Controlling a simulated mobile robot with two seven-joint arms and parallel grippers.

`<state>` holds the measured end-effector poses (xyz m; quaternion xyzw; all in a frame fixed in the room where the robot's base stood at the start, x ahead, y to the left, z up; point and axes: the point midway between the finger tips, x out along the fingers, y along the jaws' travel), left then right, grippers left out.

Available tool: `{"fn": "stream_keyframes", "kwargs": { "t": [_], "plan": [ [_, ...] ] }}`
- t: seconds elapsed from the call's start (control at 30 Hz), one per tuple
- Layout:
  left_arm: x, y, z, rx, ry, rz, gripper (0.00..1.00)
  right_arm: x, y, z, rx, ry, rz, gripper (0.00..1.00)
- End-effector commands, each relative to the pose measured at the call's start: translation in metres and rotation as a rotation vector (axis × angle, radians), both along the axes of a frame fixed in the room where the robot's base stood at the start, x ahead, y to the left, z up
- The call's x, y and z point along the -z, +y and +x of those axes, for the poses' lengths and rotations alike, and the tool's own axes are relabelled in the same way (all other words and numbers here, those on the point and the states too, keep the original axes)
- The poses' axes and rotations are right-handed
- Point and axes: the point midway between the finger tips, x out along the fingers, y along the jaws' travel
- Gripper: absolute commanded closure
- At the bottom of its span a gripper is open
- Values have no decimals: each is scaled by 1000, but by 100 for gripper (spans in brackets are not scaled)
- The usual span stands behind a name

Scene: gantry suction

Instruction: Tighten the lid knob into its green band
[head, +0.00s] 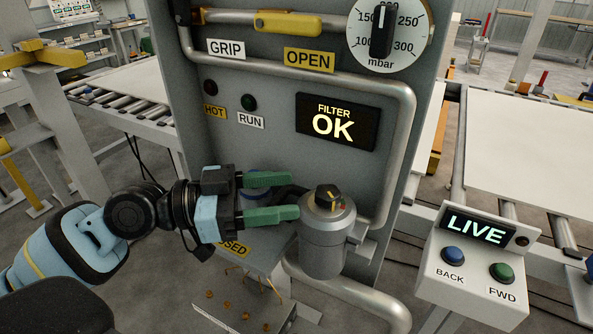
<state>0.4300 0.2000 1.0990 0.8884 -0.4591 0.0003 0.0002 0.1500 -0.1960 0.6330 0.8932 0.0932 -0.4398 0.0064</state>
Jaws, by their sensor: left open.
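The lid knob (327,194) is a small black knob with a yellow pointer line on top of a grey cylindrical filter canister (323,246). A small green mark and a red mark show beside the knob on the lid, at its right. My left gripper (297,196) comes in from the left with two green fingers, open and empty. Its fingertips are just left of the knob, apart from it. The near finger hides part of the canister's left side. My right gripper is not in view.
A grey panel behind carries a mbar dial (388,32), a yellow lever (300,22) and a display (337,122) reading FILTER OK. A bent pipe (405,130) runs close behind the canister. A control box (471,270) reading LIVE stands at the right.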

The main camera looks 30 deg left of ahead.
Motion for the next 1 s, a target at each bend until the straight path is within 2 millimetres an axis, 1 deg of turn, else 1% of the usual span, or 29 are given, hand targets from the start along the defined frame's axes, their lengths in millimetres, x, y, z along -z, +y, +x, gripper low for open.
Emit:
{"fn": "stream_keyframes", "kwargs": {
  "t": [0.1, 0.23, 0.43, 0.57, 0.77, 1.0],
  "plan": [
    [1, -3, -1, 6, 1, 0, 43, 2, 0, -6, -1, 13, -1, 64],
    [1, -3, 0, 5, 2, 0, 43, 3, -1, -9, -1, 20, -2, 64],
    [-3, -10, 6, 2, -2, -5, 43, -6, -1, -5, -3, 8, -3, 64],
    [-5, -22, 13, 4, -6, -5, 43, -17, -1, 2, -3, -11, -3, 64],
    [-6, -45, 29, 5, -6, -4, 43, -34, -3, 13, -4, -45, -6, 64],
    [-2, -62, 42, 3, -2, -2, 43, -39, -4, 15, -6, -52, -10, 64]
  ]
}}
